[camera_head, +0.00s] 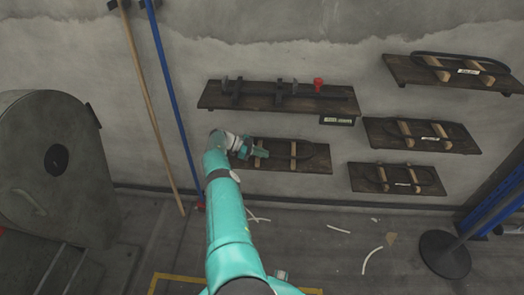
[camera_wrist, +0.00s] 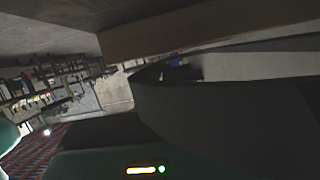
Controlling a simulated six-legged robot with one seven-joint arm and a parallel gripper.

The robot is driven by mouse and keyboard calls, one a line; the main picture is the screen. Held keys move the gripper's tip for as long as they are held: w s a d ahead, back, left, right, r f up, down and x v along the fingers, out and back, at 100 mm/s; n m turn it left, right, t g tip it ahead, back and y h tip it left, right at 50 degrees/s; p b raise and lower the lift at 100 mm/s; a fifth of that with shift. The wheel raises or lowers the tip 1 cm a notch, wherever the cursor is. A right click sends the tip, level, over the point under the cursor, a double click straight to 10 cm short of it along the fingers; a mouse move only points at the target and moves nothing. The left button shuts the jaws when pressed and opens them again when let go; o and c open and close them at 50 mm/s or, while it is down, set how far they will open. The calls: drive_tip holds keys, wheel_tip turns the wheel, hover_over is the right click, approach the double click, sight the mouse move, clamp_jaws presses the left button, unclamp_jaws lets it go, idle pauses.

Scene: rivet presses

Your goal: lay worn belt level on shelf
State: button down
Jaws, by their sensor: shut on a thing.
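The worn belt (camera_head: 321,152) is a dark band curving around the right end of the lower left wall shelf (camera_head: 278,166). Its left part is hidden by my arm. My gripper (camera_head: 262,153) is at the left half of this shelf, beside a pale wooden strip, and is shut on the belt. In the wrist view the belt (camera_wrist: 215,110) is a broad dark band curving close to the camera, under a wooden edge (camera_wrist: 190,30). The fingertips and the belt's contact with the shelf board are not clear.
A tool shelf (camera_head: 280,97) with a red item (camera_head: 318,84) hangs just above, with a small sign (camera_head: 338,121). Labelled belt shelves hang at right (camera_head: 450,72), (camera_head: 421,134), (camera_head: 396,179). Two poles (camera_head: 174,95) lean left. Scraps (camera_head: 372,258) litter the floor.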

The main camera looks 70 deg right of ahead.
drive_tip(key=shift+f, duration=0.2)
drive_tip(key=c, duration=1.5)
unclamp_jaws()
drive_tip(key=shift+w+a, duration=0.1)
drive_tip(key=shift+w, duration=0.05)
